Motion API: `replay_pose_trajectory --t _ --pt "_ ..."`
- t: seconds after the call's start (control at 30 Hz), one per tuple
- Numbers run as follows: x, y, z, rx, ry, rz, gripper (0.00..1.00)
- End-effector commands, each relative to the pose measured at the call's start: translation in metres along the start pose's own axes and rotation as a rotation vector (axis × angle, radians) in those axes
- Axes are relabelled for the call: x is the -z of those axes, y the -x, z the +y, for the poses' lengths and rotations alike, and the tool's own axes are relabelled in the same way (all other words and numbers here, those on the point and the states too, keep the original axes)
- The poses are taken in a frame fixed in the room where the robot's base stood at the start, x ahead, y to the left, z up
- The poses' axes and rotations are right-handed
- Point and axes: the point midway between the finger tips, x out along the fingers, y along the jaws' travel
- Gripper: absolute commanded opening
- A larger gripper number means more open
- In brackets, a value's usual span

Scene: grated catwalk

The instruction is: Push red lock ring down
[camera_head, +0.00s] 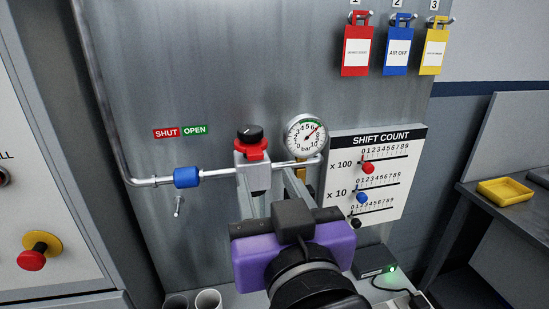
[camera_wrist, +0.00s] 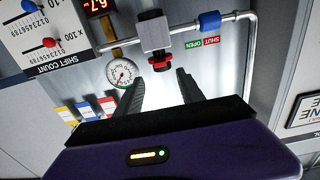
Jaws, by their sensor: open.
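The red lock ring (camera_head: 250,152) sits below a black knob (camera_head: 250,134) on top of a grey valve block (camera_head: 253,177) in the pipe. In the wrist view, which is upside down, the red lock ring (camera_wrist: 160,62) appears beyond and between my two fingertips. My gripper (camera_head: 269,180) is open and empty, reaching toward the valve from the front. In the head view its fingers overlap the lower valve block. I cannot tell whether they touch it. The purple gripper body hides what is behind it.
A pressure gauge (camera_head: 306,135) stands close right of the valve. A blue pipe fitting (camera_head: 186,177) is on the left. The shift count board (camera_head: 393,184) with sliders is at right, tags hang above. The panel above the knob is clear.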

Motion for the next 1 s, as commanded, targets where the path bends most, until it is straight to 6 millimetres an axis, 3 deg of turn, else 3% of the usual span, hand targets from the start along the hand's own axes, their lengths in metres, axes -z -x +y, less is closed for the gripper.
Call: replay_pose_trajectory --t 0.5,0.87,1.0 --pt "0.002 -0.067 0.0 0.001 -0.001 0.001 0.45" --pt "0.001 -0.074 0.0 0.001 -0.001 0.003 0.45" --pt "0.001 -0.074 0.0 0.001 -0.001 0.003 0.22"
